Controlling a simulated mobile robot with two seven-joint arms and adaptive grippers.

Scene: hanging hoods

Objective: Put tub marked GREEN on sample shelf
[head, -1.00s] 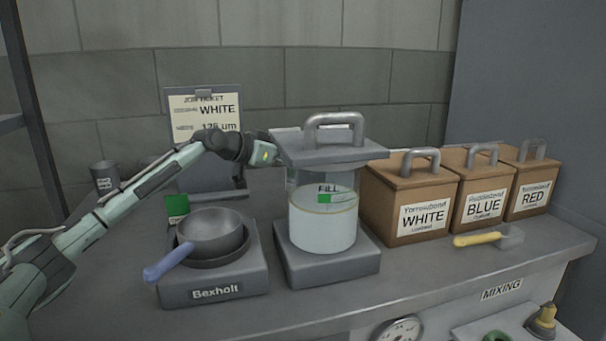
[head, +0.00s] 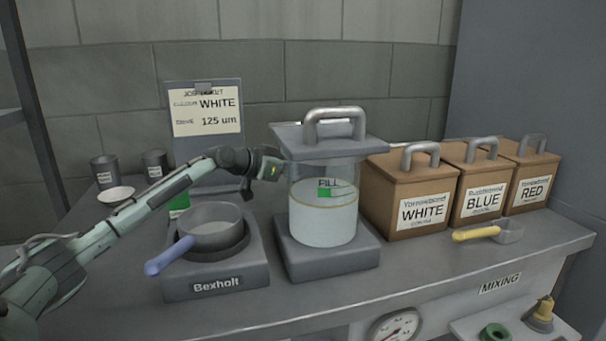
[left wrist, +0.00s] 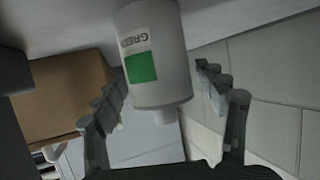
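A white tub marked GREEN (left wrist: 155,50), with a green square on its label, shows in the left wrist view between the spread fingers of my left gripper (left wrist: 165,105). The left gripper is open; a gap shows between the tub and the right-hand finger, and I cannot tell whether the other finger touches it. In the head view my left wrist reaches behind the clear mixing vessel (head: 322,215), and the fingers are hidden there. I cannot make out the tub for certain in the head view. The sample shelf is not identifiable. My right gripper is not in view.
Brown boxes labelled WHITE (head: 410,205), BLUE (head: 483,200) and RED (head: 531,185) stand right of the vessel. Dark cups (head: 104,171) and a job ticket (head: 206,112) are behind.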

